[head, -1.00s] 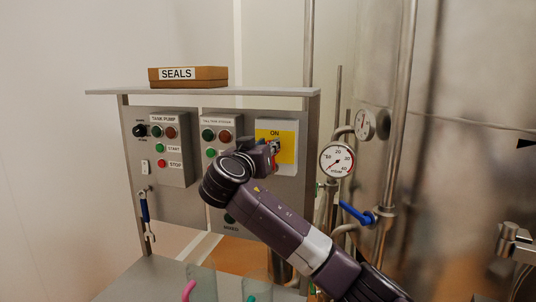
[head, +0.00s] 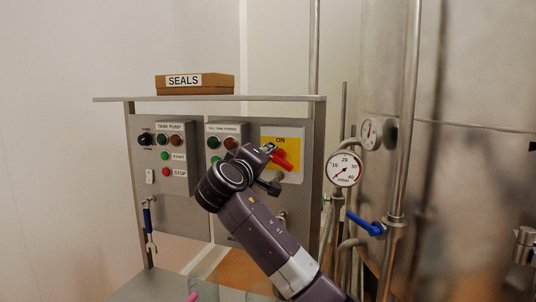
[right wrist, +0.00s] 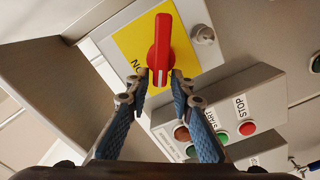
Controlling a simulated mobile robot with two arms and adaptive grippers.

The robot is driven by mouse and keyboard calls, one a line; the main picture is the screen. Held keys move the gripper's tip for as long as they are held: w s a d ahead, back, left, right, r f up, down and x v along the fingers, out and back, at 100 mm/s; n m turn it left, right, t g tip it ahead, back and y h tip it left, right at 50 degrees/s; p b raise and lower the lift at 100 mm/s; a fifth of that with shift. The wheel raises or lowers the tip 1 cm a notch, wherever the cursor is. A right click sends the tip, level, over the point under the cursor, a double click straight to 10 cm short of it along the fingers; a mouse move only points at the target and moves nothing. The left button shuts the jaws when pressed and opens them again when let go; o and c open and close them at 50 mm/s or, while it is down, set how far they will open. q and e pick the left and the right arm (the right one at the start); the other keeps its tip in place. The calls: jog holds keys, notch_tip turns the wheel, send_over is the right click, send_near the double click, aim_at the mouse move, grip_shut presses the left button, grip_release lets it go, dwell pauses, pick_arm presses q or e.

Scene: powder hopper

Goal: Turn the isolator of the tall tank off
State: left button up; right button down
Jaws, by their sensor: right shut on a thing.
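The isolator has a red handle (head: 284,160) on a yellow plate (head: 294,141) marked ON, on a grey box at the right of the panel. My left gripper is not in view.
A box of green and red buttons (head: 227,140) sits just left of the isolator, and the tank pump box (head: 175,158) is further left. A SEALS box (head: 194,84) lies on the shelf above. Right of the panel are a gauge (head: 344,168), pipes and a blue valve lever (head: 364,224).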

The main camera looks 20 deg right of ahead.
jog(key=shift+w+a+f+n+p, duration=0.1)
jog(key=shift+f+n+p, duration=0.2)
jog(key=shift+n, duration=0.75)
jog(key=shift+w+f+n+p, duration=0.1)
jog(key=shift+f+n, duration=0.25)
jog(key=shift+n, duration=0.65)
jog(key=shift+a+f+n+p, duration=0.1)
jog(key=shift+f+n+p, duration=0.2)
jog(key=shift+n, duration=0.75)
jog(key=shift+d+f, duration=0.1)
jog(key=c, duration=2)
grip_release()
jog(key=shift+s, duration=0.1)
jog(key=shift+o, duration=0.3)
jog(key=shift+s+d+r, duration=0.15)
jog(key=shift+d+r, duration=0.2)
jog(key=shift+d, duration=0.05)
jog(key=v, duration=1.2)
